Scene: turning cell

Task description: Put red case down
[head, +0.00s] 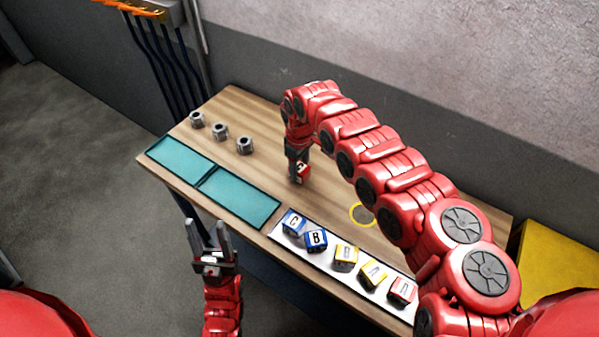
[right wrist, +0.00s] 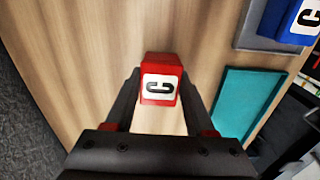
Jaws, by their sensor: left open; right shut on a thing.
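The red case (head: 303,170) shows in the head view below my right gripper (head: 298,165), over the middle of the wooden table. In the right wrist view the red case (right wrist: 159,78) sits between the two fingers of my right gripper (right wrist: 158,95), its white label with a black C facing the camera. The gripper is shut on it. I cannot tell whether its underside touches the table. My left gripper (head: 208,236) is open and empty, in front of the table's near edge.
A white tray (head: 325,256) along the near edge holds several lettered blue, yellow and red cases. A yellow ring (head: 362,214) marks the table. Two teal mats (head: 180,159) and three metal nuts (head: 220,131) are at left. The table's back middle is bare.

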